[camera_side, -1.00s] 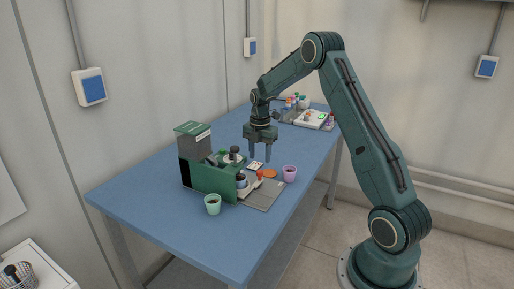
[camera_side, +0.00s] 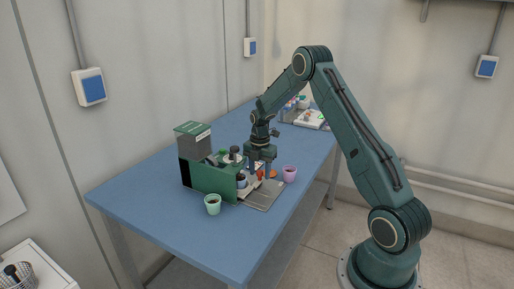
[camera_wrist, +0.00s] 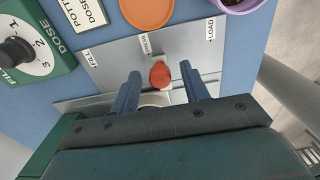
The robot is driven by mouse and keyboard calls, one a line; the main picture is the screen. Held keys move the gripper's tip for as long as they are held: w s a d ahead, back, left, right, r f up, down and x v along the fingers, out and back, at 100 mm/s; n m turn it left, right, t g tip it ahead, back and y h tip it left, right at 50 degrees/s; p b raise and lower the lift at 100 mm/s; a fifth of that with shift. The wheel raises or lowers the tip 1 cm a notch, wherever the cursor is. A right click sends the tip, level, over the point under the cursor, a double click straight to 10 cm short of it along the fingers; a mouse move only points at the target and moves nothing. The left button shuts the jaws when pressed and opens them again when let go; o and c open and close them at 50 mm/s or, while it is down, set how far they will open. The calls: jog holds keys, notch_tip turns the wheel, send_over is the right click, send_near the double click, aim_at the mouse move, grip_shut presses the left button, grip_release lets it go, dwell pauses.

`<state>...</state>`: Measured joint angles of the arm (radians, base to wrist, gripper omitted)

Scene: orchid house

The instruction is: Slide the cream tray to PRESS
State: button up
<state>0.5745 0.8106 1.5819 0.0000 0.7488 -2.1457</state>
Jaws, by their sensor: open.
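The cream tray (camera_side: 247,189) sits on the grey metal track plate (camera_side: 264,195) beside the green machine in the side view. In the wrist view only a pale part of the tray (camera_wrist: 155,99) shows behind my gripper body. Its red knob (camera_wrist: 160,74) stands between my two fingers, closer to the middle label than to LOAD (camera_wrist: 211,29). The middle label (camera_wrist: 145,43) is too small to read surely; FILL (camera_wrist: 89,58) is at the left. My gripper (camera_wrist: 160,78) is open, with a gap on each side of the knob. In the side view my gripper (camera_side: 261,172) is low over the plate.
The green machine (camera_side: 208,181) stands left of the plate. A mint cup (camera_side: 213,204) is in front of it and a pink pot (camera_side: 289,173) to the right. An orange disc (camera_wrist: 148,10) lies beyond the plate. A dose dial (camera_wrist: 17,51) is at the left.

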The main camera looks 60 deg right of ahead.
jog(key=c, duration=0.7)
jog(key=shift+w, duration=0.1)
jog(key=shift+w, duration=0.55)
jog(key=o, duration=0.7)
jog(key=shift+r, duration=0.2)
jog(key=shift+r, duration=3.3)
